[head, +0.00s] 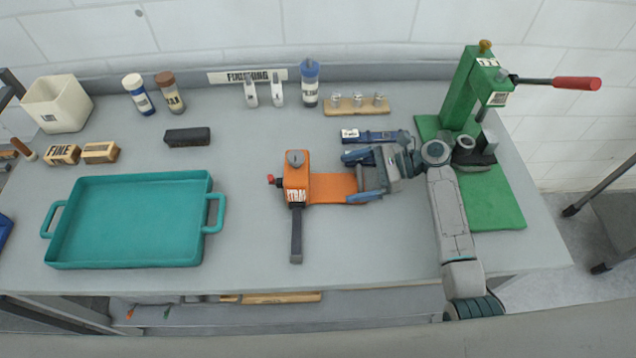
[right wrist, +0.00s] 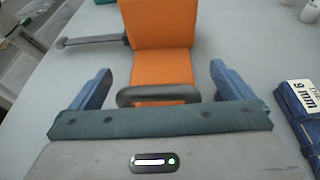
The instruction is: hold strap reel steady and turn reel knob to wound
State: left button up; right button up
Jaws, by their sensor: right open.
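The strap reel (head: 297,180) is an orange block with a strap label on its front and an orange base plate (head: 335,189) reaching right. A grey knob (head: 295,157) sits on its top and a small red part (head: 271,180) on its left side. A dark strap (head: 296,238) runs toward the front edge. My right gripper (head: 356,176) is open at the right end of the plate. In the right wrist view, its blue fingers (right wrist: 161,82) stand apart on both sides of the orange plate (right wrist: 162,72), with gaps. The knob is out of that view. My left gripper is not visible.
A teal tray (head: 75,262) lies left of the reel. A blue box (head: 381,136) labelled 9 mm in the right wrist view (right wrist: 300,104) lies close behind my right gripper. A green press (head: 463,95) with a red-handled lever stands right. The table's front middle is clear.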

aim_at(331, 187)
jog(key=shift+a+f+b, duration=0.45)
jog(key=shift+a+f, duration=0.1)
jog(key=shift+a, duration=0.25)
jog(key=shift+a+r+p, duration=0.15)
jog(key=shift+a+p, duration=0.4)
jog(key=shift+a, duration=0.55)
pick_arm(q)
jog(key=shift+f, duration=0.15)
pick_arm(e)
jog(key=shift+x, duration=1.1)
